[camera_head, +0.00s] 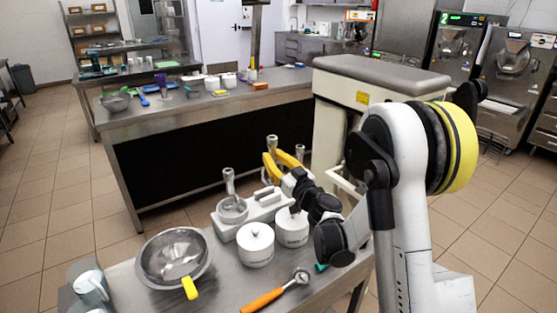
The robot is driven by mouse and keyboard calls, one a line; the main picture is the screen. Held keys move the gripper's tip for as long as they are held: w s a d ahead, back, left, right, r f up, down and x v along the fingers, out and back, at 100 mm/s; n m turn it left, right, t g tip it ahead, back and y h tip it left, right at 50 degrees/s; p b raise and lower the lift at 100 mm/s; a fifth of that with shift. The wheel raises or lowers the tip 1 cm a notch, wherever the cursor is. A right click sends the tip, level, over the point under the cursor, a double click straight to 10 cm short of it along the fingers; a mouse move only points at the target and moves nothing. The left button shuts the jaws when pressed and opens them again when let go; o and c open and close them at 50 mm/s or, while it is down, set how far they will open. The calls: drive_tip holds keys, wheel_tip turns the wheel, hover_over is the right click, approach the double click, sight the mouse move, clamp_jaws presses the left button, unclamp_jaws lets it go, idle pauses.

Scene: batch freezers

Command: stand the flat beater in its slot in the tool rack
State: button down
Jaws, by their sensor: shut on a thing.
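My gripper (283,164), with yellow fingers, is at the back of the near steel table, over the far right side of the light grey tool rack (228,228). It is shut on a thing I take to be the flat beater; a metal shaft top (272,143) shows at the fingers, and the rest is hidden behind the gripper. A second metal shaft top shows just right of the fingers. Another metal tool (229,182) stands upright at the rack's left end. The slot for the beater cannot be made out.
Two white lidded canisters (255,248) stand in front of the rack. A steel bowl (150,262) with a yellow-handled tool is to the left, a metal jug (92,289) beyond it. An orange-handled scoop (265,298) lies at the front. A large grey-topped machine (375,74) stands behind my arm.

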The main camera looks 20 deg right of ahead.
drive_tip(key=shift+w+a+f+b, duration=0.3)
drive_tip(key=shift+w+f+b, duration=0.45)
drive_tip(key=shift+f, duration=0.25)
drive_tip(key=shift+w+a+f+b, duration=0.25)
drive_tip(key=shift+w+f+b, duration=0.3)
drive_tip(key=shift+w+f, duration=0.35)
drive_tip(key=shift+s+f, duration=0.15)
drive_tip(key=shift+f, duration=0.05)
drive_tip(key=shift+f+b, duration=0.65)
drive_tip(key=shift+f, duration=0.45)
drive_tip(key=shift+f, duration=0.1)
drive_tip(key=shift+s+f, duration=0.15)
drive_tip(key=shift+f, duration=0.6)
